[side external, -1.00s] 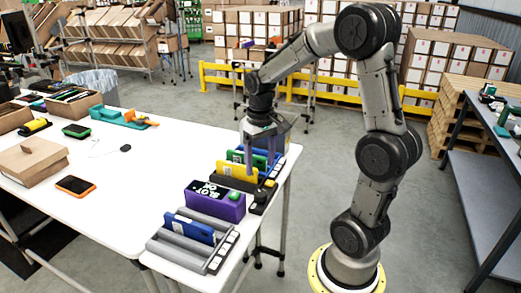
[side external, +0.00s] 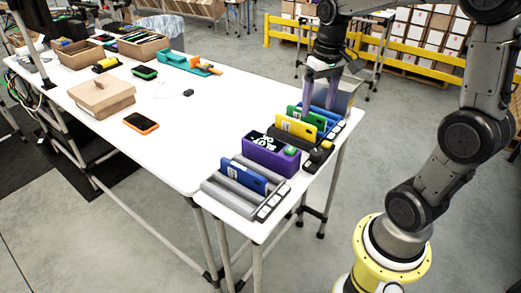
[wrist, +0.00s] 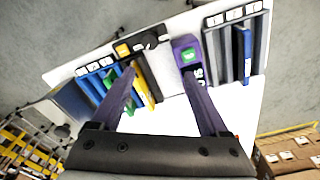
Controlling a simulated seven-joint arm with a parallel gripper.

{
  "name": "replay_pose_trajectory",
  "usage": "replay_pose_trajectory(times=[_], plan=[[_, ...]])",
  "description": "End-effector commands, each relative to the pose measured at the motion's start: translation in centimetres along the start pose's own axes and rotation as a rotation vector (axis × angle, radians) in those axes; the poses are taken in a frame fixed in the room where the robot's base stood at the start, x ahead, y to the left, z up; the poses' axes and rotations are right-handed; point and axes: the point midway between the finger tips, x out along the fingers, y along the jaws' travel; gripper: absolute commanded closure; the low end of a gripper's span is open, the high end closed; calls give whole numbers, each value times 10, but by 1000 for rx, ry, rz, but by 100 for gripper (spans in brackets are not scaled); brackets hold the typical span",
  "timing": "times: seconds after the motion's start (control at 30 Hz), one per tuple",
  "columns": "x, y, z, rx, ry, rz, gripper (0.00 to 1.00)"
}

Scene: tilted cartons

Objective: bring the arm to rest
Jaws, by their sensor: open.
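My gripper (side external: 319,108) hangs with its purple fingers down by the rear card rack (side external: 328,147) on the white table. In the wrist view the fingers (wrist: 158,78) are spread apart, with nothing held between them.
The front grey rack (side external: 225,196) holds a blue card (side external: 244,174). A carton (side external: 101,96) and an orange-edged phone (side external: 141,123) lie to the left.

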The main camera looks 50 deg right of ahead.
Motion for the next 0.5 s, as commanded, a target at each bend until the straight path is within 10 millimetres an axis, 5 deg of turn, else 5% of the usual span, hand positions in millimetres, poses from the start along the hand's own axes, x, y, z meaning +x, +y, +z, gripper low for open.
replay_pose_trajectory(times=[0.23,0.5], plan=[[-52,-57,75,-242,222,-47,22],[-47,-69,153,-424,402,-120,22]])
